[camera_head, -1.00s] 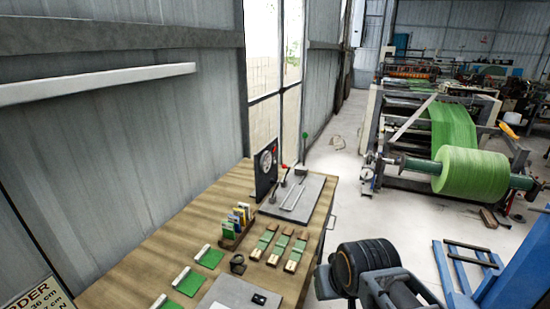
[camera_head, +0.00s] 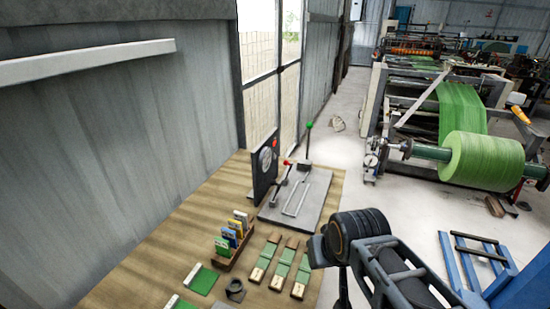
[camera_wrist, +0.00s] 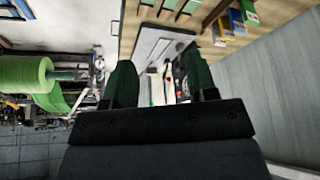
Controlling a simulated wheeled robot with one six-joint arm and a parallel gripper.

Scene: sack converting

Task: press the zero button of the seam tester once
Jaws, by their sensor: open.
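The seam tester (camera_head: 310,205) stands at the far end of the wooden bench. It has a flat grey base, an upright dark panel with a round dial (camera_head: 265,160), and a lever with a green knob (camera_head: 309,125). A small red round part (camera_head: 275,143) is on the panel's upper edge, and another red knob sits lower; I cannot tell which is the zero button. In the wrist view my gripper (camera_wrist: 158,65) is open and empty, its two dark green fingers apart. The tester's grey plate (camera_wrist: 152,46) shows beyond them, its smaller parts blurred and partly hidden.
The bench (camera_head: 165,245) holds a rack of coloured cards (camera_head: 234,236), several green-and-wood strips (camera_head: 280,265), green pieces (camera_head: 200,280) and a dark ring (camera_head: 235,290). A corrugated wall is on the left. A machine with a green roll (camera_head: 483,160) and a blue frame (camera_head: 470,260) stand right.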

